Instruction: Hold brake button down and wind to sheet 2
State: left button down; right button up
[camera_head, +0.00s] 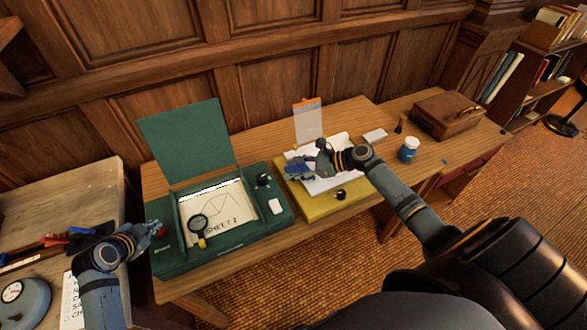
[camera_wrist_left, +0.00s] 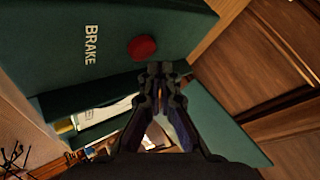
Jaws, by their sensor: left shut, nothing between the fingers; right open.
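The green box (camera_head: 172,262) stands on the desk with its lid (camera_head: 187,137) raised. Its window shows a paper (camera_head: 222,208) lettered SHEET 2. In the left wrist view a round red button (camera_wrist_left: 142,47) sits on the green panel beside the word BRAKE (camera_wrist_left: 91,44). My left gripper (camera_head: 160,229) is shut and empty at the box's left end. Its fingertips (camera_wrist_left: 161,70) appear close to the button; I cannot tell whether they touch. A dark knob (camera_head: 263,180) is on the box's right part. My right gripper (camera_head: 290,167) is open above the yellow board, right of that knob.
A magnifier (camera_head: 199,224) lies over the window's front edge, and a white piece (camera_head: 275,206) is on the box's right part. The yellow board (camera_head: 318,207) holds papers. A blue jar (camera_head: 408,149) and brown case (camera_head: 446,114) stand farther right. A side table (camera_head: 60,205) is at left.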

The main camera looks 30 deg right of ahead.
pick_arm(q)
jog(key=shift+r, duration=0.1)
notch_tip(320, 180, up, 5)
jog(key=p, duration=0.4)
jog(key=shift+p, duration=0.4)
